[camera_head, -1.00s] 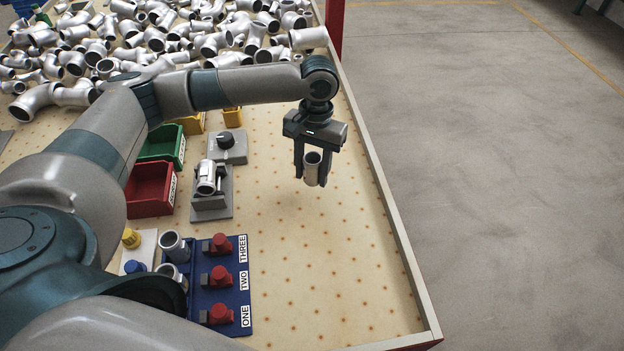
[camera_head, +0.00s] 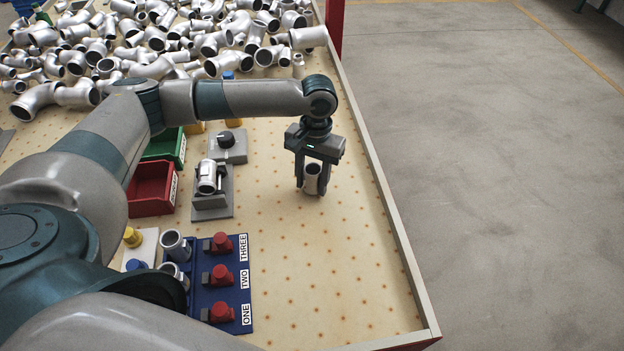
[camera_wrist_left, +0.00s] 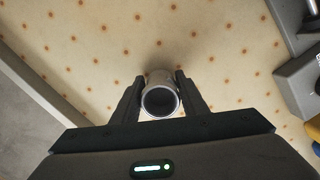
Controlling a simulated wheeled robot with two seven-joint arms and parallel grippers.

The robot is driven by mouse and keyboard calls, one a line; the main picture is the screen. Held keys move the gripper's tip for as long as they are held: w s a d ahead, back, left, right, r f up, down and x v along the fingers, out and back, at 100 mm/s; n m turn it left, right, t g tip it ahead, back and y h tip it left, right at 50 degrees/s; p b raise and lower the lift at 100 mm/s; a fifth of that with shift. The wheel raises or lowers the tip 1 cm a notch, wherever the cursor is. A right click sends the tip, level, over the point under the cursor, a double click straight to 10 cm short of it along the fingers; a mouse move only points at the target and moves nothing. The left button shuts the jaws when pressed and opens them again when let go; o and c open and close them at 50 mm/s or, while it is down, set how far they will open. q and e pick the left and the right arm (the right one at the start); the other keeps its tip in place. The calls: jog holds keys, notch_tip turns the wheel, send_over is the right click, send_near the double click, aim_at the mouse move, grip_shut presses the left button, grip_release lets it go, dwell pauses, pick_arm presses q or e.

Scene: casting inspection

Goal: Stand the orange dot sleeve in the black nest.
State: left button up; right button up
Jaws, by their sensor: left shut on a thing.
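My left gripper (camera_head: 312,186) points down over the right part of the table, shut on a silver sleeve (camera_head: 312,179). The sleeve is upright between the fingers, its open end facing up, at or close above the table top; I cannot tell whether it touches. In the left wrist view the sleeve (camera_wrist_left: 161,98) sits between both fingertips (camera_wrist_left: 158,90), and its round dark opening faces the camera. No orange dot shows on it. I cannot make out a black nest in these views. My right gripper is not in view.
A blue fixture (camera_head: 245,328) with red clamps, labelled ONE, TWO and THREE, lies at the front left. A grey stand (camera_head: 214,207) holds another silver part. Red (camera_head: 150,203) and green (camera_head: 178,153) bins are behind. A pile of castings fills the back. Table around the gripper is bare.

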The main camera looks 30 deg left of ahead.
aim_at(314, 173)
pick_arm(q)
jog(key=o, duration=1.4)
jog(key=shift+c, duration=0.2)
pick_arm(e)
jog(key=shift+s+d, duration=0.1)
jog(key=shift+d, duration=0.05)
pick_arm(q)
jog(key=shift+f, duration=0.1)
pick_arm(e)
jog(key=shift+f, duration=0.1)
pick_arm(q)
jog(key=r, duration=0.3)
jog(key=w+r+b, duration=0.1)
jog(key=r, duration=0.6)
jog(key=shift+w+r, duration=0.15)
jog(key=shift+r, duration=0.15)
jog(key=shift+r+b, duration=0.3)
jog(key=shift+r, duration=0.5)
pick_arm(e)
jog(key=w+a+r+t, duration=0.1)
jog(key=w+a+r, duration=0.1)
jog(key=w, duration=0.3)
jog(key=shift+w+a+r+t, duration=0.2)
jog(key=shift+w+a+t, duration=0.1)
pick_arm(q)
jog(key=shift+o, duration=0.2)
jog(key=shift+w, duration=0.1)
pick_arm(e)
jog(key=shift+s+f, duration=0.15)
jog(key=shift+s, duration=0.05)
